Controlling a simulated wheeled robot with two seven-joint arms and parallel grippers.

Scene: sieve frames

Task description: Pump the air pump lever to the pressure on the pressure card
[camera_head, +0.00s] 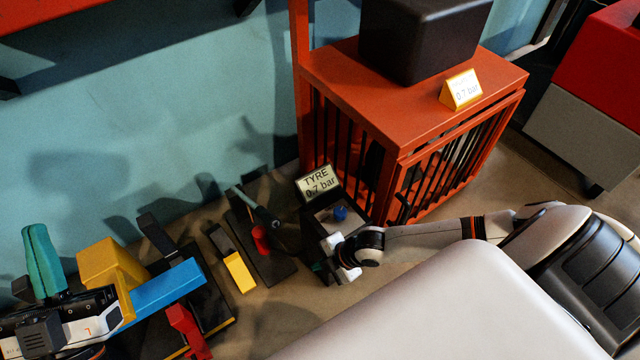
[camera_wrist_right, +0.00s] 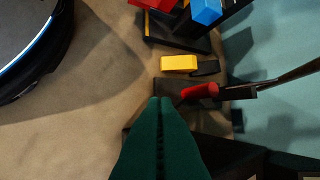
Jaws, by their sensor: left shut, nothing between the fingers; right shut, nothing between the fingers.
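The pressure card (camera_head: 461,90) is a small yellow-edged sign on top of the orange cabinet and reads "0.7 bar". A tilted display (camera_head: 318,183) by the cabinet reads "TYRE 0.7 bar". Left of it on the floor is what looks like the air pump, a dark base with a red part (camera_head: 260,240) and a thin dark lever (camera_head: 246,199). The red part also shows in the right wrist view (camera_wrist_right: 200,91). My right gripper (camera_head: 317,268) is shut and empty, low beside the display's box; its green fingers (camera_wrist_right: 160,102) touch each other. My left gripper (camera_head: 38,232) is shut and empty at far left.
The orange cabinet (camera_head: 420,120) with a black box (camera_head: 425,35) on top stands behind my right arm. Yellow (camera_head: 239,271), blue (camera_head: 165,288) and red (camera_head: 186,330) blocks on dark bases stand left of the pump. Some bare floor (camera_head: 280,310) shows in front.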

